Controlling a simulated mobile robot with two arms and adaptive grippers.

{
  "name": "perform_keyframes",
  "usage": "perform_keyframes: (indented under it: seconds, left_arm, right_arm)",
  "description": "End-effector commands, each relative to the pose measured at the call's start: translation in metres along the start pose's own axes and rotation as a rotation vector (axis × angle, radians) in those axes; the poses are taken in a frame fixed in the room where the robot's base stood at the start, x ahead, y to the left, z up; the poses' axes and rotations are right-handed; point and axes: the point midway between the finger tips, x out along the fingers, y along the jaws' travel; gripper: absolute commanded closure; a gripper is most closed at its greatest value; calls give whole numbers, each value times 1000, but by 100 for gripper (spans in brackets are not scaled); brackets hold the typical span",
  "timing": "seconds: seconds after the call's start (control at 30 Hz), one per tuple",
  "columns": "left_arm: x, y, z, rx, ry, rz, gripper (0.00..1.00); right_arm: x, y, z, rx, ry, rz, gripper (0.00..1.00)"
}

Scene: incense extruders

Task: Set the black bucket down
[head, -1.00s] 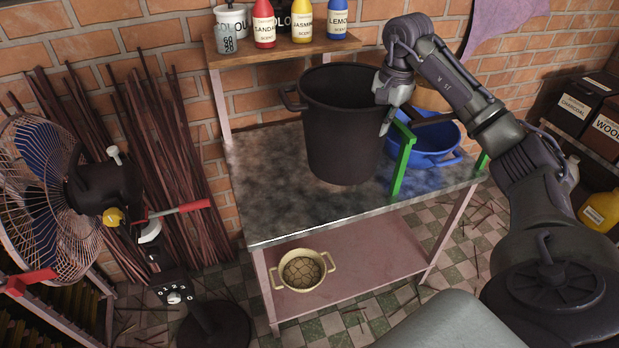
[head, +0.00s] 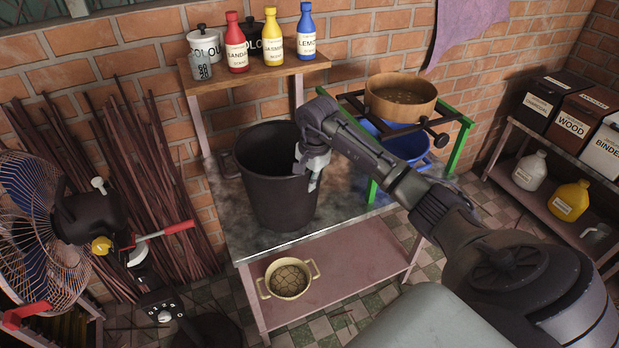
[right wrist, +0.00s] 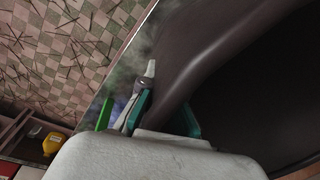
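The black bucket (head: 270,180) is upright over the left part of the metal-topped table (head: 350,202), close to its front edge. Its base looks to be at the tabletop, but I cannot tell for certain whether it touches. My right gripper (head: 309,178) is at the bucket's right rim. In the right wrist view, the gripper's teal-padded fingers (right wrist: 165,115) lie on either side of the wall of the bucket (right wrist: 195,70), pinching it. The bucket's inside is dark, and its left handle sticks out free. My left gripper is not in view.
A green stand (head: 461,143) with a wooden-rimmed sieve (head: 401,98) stands right of the bucket, over a blue bowl (head: 408,147). Scent bottles line the shelf (head: 255,75) behind. A small pot (head: 288,279) sits on the lower shelf. A fan (head: 35,225) is at the left.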

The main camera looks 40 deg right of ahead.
Motion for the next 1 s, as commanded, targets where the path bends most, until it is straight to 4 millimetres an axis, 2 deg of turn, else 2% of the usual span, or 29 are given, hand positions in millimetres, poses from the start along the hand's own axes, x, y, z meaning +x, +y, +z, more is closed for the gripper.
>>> perform_keyframes:
  seconds: [0.37,0.5,0.57,0.93,1.0]
  left_arm:
    - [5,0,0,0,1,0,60]
    - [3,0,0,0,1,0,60]
    - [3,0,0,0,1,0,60]
    - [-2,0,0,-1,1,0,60]
    - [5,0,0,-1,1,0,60]
  right_arm:
    - [5,0,-1,0,2,-6,100]
    - [4,0,0,0,1,-2,76]
    - [4,0,0,-1,1,-2,69]
    - [-2,0,0,-1,0,-2,69]
    - [-8,-1,-2,-1,4,-5,69]
